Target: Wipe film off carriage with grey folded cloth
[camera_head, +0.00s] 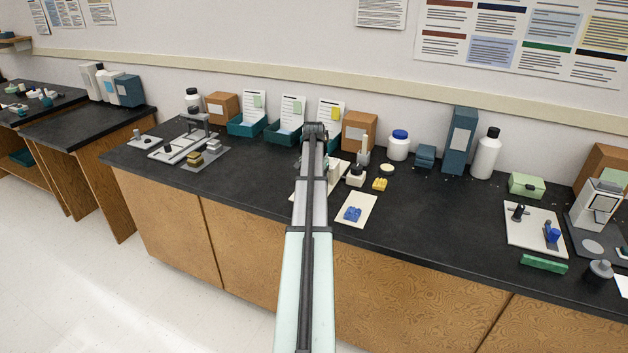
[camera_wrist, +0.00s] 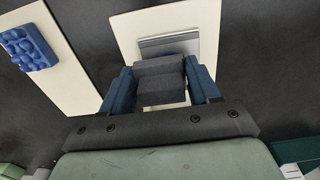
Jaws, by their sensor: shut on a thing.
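In the wrist view my gripper (camera_wrist: 160,72) has its two blue fingers closed on the sides of a dark grey folded cloth (camera_wrist: 162,88). Beyond the cloth a flat grey metal piece (camera_wrist: 170,44) lies on a white board (camera_wrist: 138,22). I cannot tell whether this piece is the carriage, or whether the cloth touches it. No film can be made out. In the head view my arm hides the gripper and cloth. At left in that view, a rail device with small blocks (camera_head: 185,145) stands on a grey mat; a carriage there cannot be told for certain.
A cream card with a blue studded block (camera_head: 352,214) lies right of my arm; the block also shows in the wrist view (camera_wrist: 30,50).

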